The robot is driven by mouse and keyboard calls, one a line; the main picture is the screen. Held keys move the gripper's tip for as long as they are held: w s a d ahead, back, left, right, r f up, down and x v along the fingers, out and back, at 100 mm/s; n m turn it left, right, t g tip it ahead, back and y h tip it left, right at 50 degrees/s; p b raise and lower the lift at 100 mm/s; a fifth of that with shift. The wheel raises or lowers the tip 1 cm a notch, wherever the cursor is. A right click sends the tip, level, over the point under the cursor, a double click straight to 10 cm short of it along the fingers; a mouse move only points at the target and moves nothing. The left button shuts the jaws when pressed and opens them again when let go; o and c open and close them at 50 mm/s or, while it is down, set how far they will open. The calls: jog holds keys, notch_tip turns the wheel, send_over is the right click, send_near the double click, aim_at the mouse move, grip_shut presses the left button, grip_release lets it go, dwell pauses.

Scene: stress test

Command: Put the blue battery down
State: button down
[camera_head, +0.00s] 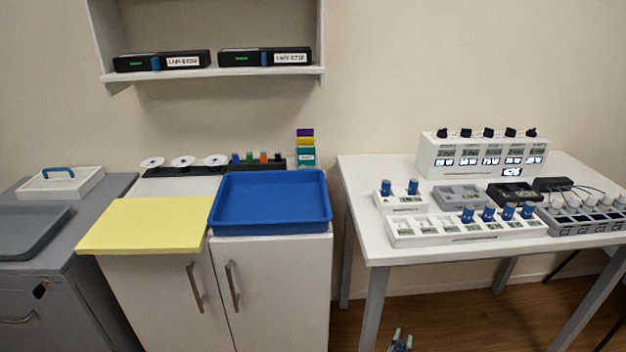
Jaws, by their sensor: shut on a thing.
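My gripper (400,341) shows only as a small part at the bottom edge, low in front of the white table. Blue batteries stand upright on the white table: two in a small white holder (403,207) marked A, and several in the right part of a long white tray (430,238) with slots. The left slots of that tray look empty. My gripper is apart from all of these.
The white table (368,240) also bears a grey device (461,197), a black device (514,193), a white display box (482,155) and a grey slotted unit (585,219). A blue tray (270,229) and yellow board (145,225) lie on the cabinet at left.

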jog(key=a+f+n+t+y+b, duration=0.1)
jog(key=a+n+y, duration=0.4)
jog(key=a, duration=2.4)
jog(key=y+b, duration=0.1)
jog(key=y, duration=0.1)
jog(key=shift+s+a+t+y, duration=0.2)
jog(key=shift+t+y, duration=0.1)
jog(key=shift+y, duration=0.1)
jog(key=shift+a+f, duration=0.1)
